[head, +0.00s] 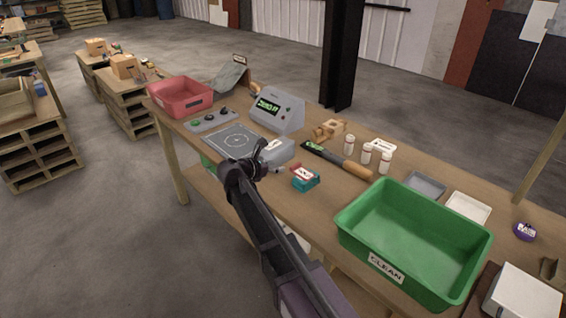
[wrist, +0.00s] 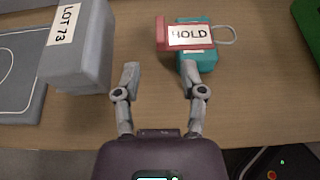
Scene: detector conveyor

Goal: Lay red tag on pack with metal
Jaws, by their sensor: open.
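The red tag (head: 304,171), marked HOLD in the wrist view (wrist: 208,36), rests on a teal holder (wrist: 203,65) and has a pale loop at its right. A grey pack (head: 278,152) labelled LOT 73 stands left of it, partly behind my gripper in the head view; it also shows in the wrist view (wrist: 85,55). Whether it contains metal cannot be seen. My gripper (wrist: 160,72) is open and empty, its fingers between pack and holder. The right fingertip overlaps the holder's near edge; contact is unclear. The gripper (head: 258,152) also shows in the head view.
A detector plate (head: 228,137) lies left of the pack, with a green-lit display box (head: 277,108) behind. A red bin (head: 181,98) is far left; a green CLEAN bin (head: 400,259) is at right.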

